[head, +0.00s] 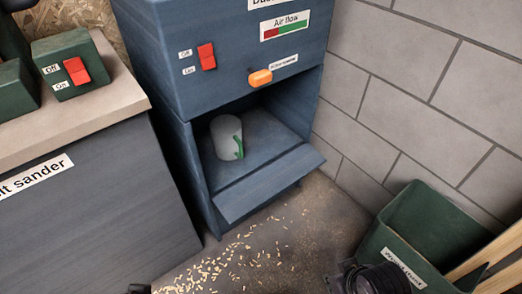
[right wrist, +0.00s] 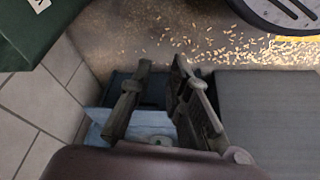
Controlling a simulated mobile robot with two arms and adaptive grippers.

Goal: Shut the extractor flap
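The dust extractor is a blue cabinet (head: 225,60) with an open lower bay. Its flap (head: 270,183) hangs open, tilted outward from the bay's lower front edge. A pale cylinder with a green mark (head: 227,138) stands inside the bay. My right gripper (head: 372,280) shows dark at the bottom edge in the head view, in front of the green bin and apart from the flap. In the right wrist view its two fingers (right wrist: 161,66) are apart, with nothing seen between them; blue surfaces (right wrist: 150,122) show beyond. A small dark piece at the head view's bottom edge may be my left gripper.
A green bin (head: 402,232) with wooden offcuts stands at the right by the block wall (head: 430,85). The sander bench (head: 85,205) is at the left. Wood chips (head: 235,258) lie on the floor before the extractor. An orange handle (head: 260,77) juts out above the bay.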

